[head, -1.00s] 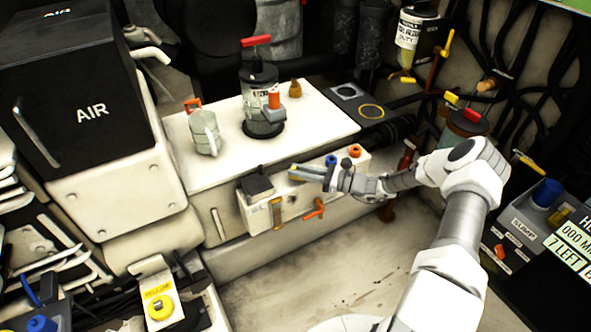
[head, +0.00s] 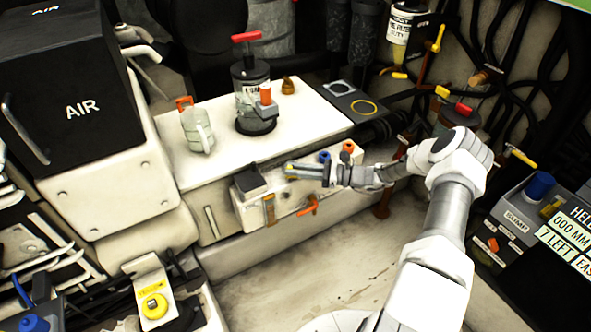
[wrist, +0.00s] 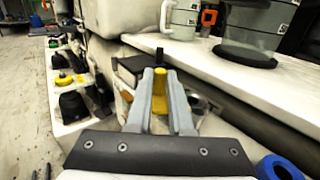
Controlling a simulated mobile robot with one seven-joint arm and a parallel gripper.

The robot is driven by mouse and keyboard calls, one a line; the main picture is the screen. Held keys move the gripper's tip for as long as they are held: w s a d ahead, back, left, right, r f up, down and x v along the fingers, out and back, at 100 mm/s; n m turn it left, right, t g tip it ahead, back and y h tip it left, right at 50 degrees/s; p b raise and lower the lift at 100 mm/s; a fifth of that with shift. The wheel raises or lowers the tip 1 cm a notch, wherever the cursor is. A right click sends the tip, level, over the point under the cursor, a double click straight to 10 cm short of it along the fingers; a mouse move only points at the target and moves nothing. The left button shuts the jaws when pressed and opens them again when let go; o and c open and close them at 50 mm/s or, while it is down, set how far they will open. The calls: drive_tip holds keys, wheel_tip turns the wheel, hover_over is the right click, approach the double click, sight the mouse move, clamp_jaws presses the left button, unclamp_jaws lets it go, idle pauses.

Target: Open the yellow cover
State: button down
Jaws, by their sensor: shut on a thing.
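A round yellow cover (head: 155,306) sits on a white labelled plate at the lower left in the head view. A yellow cap also shows at the left in the wrist view (wrist: 63,80); I cannot tell if it is the same one. My gripper (head: 290,170) is well up and right of the cover, in front of the white bench unit. In the wrist view its fingers (wrist: 160,75) are close together, with a yellow piece between them and a dark upright bit at their tips. What this piece is, I cannot tell.
A white box (head: 285,205) with a black lid and orange handles is right below my gripper. The white bench top (head: 180,165) behind carries a jug (head: 197,132) and a canister with a red handle (head: 252,95). The floor (head: 270,270) in front is clear.

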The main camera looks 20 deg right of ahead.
drive_tip(key=shift+w+d, duration=0.2)
drive_tip(key=shift+d, duration=0.3)
drive_tip(key=c, duration=0.9)
unclamp_jaws()
drive_tip(key=shift+o, duration=0.4)
drive_tip(key=shift+a, duration=0.15)
drive_tip(key=shift+s, duration=0.1)
drive_tip(key=p+v, duration=0.2)
drive_tip(key=v, duration=1)
